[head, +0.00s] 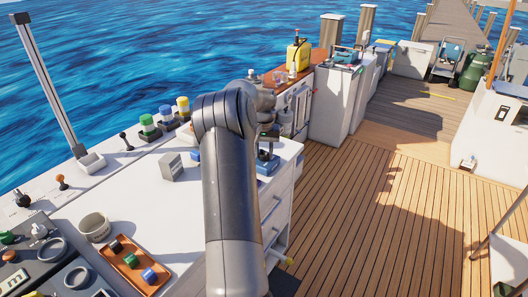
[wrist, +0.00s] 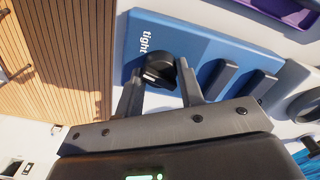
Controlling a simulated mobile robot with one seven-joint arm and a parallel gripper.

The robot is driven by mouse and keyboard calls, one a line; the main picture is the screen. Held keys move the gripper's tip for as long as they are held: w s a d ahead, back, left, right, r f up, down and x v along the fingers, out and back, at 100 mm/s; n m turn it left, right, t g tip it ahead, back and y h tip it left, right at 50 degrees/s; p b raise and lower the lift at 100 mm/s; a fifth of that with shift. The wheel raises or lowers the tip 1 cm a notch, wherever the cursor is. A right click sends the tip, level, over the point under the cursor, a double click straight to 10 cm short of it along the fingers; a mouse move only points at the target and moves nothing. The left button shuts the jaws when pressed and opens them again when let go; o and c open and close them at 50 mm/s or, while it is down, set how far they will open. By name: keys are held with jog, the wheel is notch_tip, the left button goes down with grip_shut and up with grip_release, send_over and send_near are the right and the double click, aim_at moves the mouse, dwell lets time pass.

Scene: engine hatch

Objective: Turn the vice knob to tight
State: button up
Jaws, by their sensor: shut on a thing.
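The blue vice (wrist: 205,38) fills the upper middle of the wrist view, with the white word "tight" on it just left of a black knob (wrist: 159,68). My gripper (wrist: 160,80) has one finger on each side of the knob and is shut on it. In the head view the blue vice (head: 267,161) stands near the right edge of the white counter. My arm covers part of it there and hides the knob and most of the gripper.
The white counter (head: 130,190) also holds a grey block (head: 171,167), a cup (head: 94,227) and an orange tray (head: 128,268) with several coloured pieces. The wooden deck (head: 370,215) to the right is clear.

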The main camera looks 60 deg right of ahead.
aim_at(264, 151)
jog(key=m, duration=0.4)
jog(key=shift+m, duration=0.3)
dwell(0.3)
jog(key=o, duration=1)
notch_tip(264, 151, up, 11)
jog(key=shift+f, duration=0.1)
dwell(0.5)
